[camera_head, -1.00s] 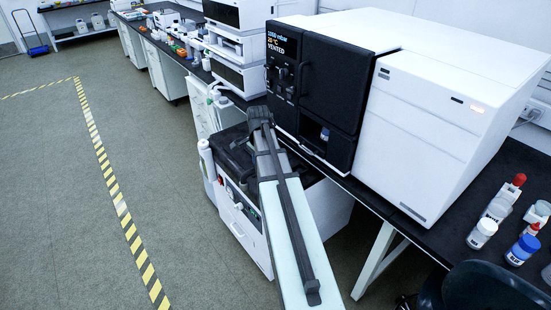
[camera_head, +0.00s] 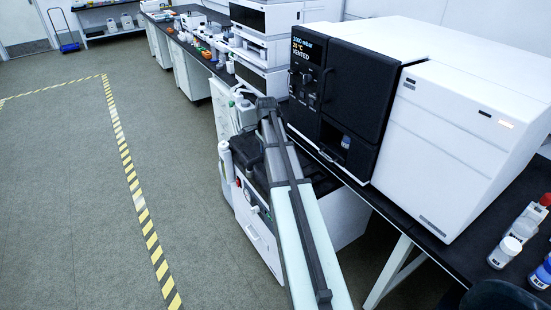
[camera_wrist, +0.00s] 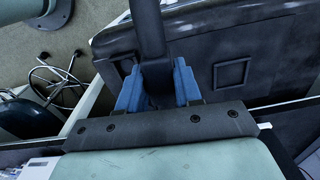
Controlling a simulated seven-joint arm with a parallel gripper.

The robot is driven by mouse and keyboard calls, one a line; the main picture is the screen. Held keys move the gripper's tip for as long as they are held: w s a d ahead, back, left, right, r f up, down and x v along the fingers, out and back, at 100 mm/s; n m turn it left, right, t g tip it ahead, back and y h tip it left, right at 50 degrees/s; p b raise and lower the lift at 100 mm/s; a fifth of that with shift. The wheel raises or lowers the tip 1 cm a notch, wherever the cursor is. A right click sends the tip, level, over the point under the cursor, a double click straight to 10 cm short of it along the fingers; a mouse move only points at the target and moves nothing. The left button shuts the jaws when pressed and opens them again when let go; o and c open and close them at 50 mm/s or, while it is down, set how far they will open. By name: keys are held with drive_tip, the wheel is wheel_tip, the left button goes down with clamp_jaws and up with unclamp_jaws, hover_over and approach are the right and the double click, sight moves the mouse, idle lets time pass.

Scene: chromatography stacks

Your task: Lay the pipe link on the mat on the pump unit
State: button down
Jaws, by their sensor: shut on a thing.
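The pump unit (camera_head: 262,248) is the white floor unit with a dark top, below the bench edge in the head view. In the wrist view a dark grey surface (camera_wrist: 285,60) with a raised square outline lies behind my gripper. I cannot tell the mat apart from the unit's dark top. My gripper (camera_wrist: 157,88) has blue fingers, shut on a dark, straight piece that looks like the pipe link (camera_wrist: 148,28). The piece reaches up out of the wrist picture, over the dark surface. Whether it touches that surface is unclear.
A black and white instrument (camera_head: 450,140) stands on the dark bench right of the pump unit. Bottles (camera_head: 505,252) stand at the bench's right end. A white cylinder (camera_head: 226,160) stands at the unit's left. The floor left of it is clear up to a striped line (camera_head: 133,185).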

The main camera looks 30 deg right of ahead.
drive_tip(key=w+d+r, duration=0.1)
drive_tip(key=w+d, duration=0.5)
drive_tip(key=w, duration=0.5)
drive_tip(key=w+d+r, duration=0.2)
drive_tip(key=w+d, duration=0.4)
drive_tip(key=w, duration=0.6)
drive_tip(key=shift+n, duration=0.4)
drive_tip(key=shift+s+d+f, duration=0.1)
drive_tip(key=shift+s+f, duration=0.05)
drive_tip(key=shift+f, duration=2.5)
drive_tip(key=shift+s+d+f, duration=0.1)
drive_tip(key=shift+f, duration=2.55)
drive_tip(key=c, duration=0.8)
unclamp_jaws()
drive_tip(key=shift+f, duration=0.1)
drive_tip(key=shift+o, duration=0.2)
wheel_tip(320, 180, up, 12)
